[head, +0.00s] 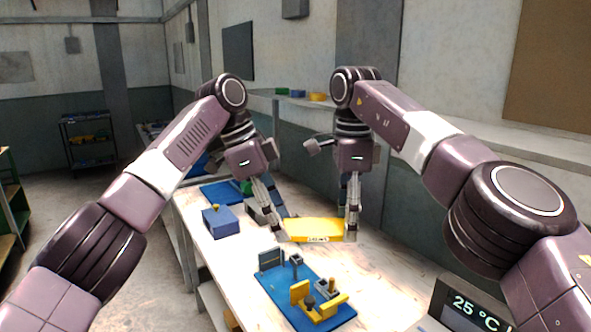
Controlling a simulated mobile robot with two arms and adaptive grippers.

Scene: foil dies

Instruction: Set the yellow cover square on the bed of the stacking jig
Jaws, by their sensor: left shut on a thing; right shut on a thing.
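The yellow cover (316,229) is a flat yellow plate with small dark lettering on its near edge. It is held between my two grippers, above the table and beyond the jig. My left gripper (281,233) is shut on its left end, and my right gripper (351,232) is shut on its right end. The cover looks roughly level. What seems to be the stacking jig (281,303) is a blue base with yellow blocks, grey posts and a dark upright plate. It lies nearer to me on the table, apart from the cover.
A blue box (221,222) with a yellow knob stands at the table's left side. A blue mat or tray (222,192) lies behind it. A display reading 25 °C (474,310) stands at the front right. The table (385,271) is bare right of the jig.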

